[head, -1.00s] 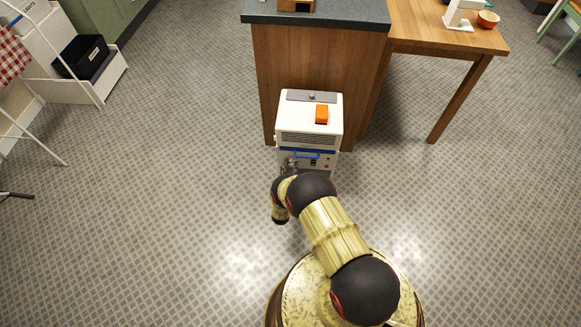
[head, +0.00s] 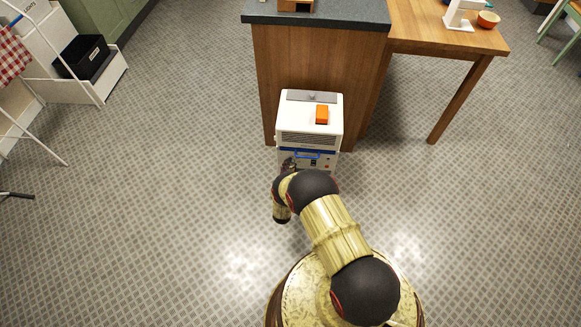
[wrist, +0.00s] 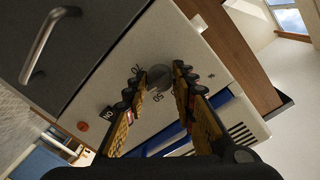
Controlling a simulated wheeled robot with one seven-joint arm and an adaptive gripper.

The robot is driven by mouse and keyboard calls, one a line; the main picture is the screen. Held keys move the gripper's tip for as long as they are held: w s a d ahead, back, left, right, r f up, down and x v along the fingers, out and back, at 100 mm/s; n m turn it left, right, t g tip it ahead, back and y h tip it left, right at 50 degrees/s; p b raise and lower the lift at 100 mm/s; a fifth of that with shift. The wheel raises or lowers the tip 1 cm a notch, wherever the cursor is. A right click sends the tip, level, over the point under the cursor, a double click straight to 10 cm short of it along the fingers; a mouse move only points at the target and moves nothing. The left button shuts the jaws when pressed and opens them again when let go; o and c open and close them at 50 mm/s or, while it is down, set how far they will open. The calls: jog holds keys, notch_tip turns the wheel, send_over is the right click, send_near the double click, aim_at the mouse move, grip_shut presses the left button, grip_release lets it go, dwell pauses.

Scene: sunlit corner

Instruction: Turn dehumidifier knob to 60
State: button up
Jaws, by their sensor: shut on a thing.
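The dehumidifier (head: 308,133) is a white box standing on the floor against the wooden counter. Its light front panel (wrist: 215,75) shows tilted in the wrist view. On the panel a round grey knob (wrist: 158,77) sits between my fingertips. My gripper (wrist: 157,80) is shut on the knob, one finger on each side. Small dark numerals (wrist: 157,97) are printed around the knob, tilted and hard to read. In the head view my arm hides the lower front, so the knob does not show there.
An orange block (head: 321,114) and a grey strip (head: 312,96) are on top of the dehumidifier. A reddish-orange button (wrist: 83,126) and a dark switch (wrist: 108,114) are on the panel. The floor on both sides is clear.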

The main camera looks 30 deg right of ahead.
dwell(0.3)
jog(key=o, duration=1.1)
jog(key=shift+o, duration=0.2)
jog(key=v, duration=1.2)
jog(key=shift+f, duration=0.1)
